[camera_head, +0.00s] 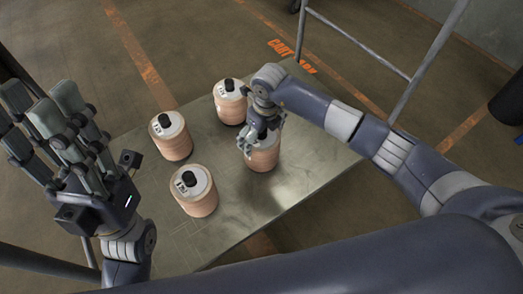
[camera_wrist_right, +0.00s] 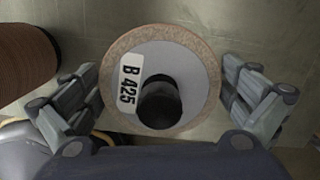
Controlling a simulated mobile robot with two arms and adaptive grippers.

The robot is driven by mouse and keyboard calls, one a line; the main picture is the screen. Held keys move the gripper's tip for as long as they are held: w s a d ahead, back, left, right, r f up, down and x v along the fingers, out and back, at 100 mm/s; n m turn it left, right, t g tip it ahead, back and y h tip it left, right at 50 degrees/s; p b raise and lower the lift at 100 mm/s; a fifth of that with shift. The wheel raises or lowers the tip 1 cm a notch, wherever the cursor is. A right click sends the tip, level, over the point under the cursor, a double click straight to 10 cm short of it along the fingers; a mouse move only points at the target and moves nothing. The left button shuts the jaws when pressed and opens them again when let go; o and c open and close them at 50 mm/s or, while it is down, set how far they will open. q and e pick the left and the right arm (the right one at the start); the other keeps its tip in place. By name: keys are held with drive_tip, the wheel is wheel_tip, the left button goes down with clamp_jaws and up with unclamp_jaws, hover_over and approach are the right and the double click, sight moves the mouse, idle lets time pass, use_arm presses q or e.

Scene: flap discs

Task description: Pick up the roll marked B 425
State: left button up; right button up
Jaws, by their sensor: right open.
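The roll marked B 425 (camera_wrist_right: 195,75) fills the middle of the right wrist view, with its white top, black knob and label facing the camera. In the head view this roll (camera_head: 263,158) stands upright on the table, partly hidden by my right gripper. My right gripper (camera_head: 258,135) is directly above it. In the right wrist view the right gripper (camera_wrist_right: 160,97) is open, with fingers on either side of the roll and a gap at each side. My left gripper (camera_head: 50,120) is raised at the left of the head view, fingers spread and empty.
Three other rolls stand on the metal table (camera_head: 240,235): one at the back (camera_head: 230,103), one at the left (camera_head: 171,137) and one at the front (camera_head: 195,192). A brown roll side (camera_wrist_right: 25,60) shows in the right wrist view. The table's right part is clear; grey rails (camera_head: 360,48) stand behind.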

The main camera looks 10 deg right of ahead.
drive_tip(key=shift+w+a+f, duration=0.1)
drive_tip(key=shift+f, duration=0.15)
drive_tip(key=shift+c, duration=0.6)
drive_tip(key=c, duration=1.3)
drive_tip(key=shift+w+r, duration=0.1)
drive_tip(key=shift+r, duration=0.1)
drive_tip(key=c, duration=0.3)
drive_tip(key=shift+r, duration=0.1)
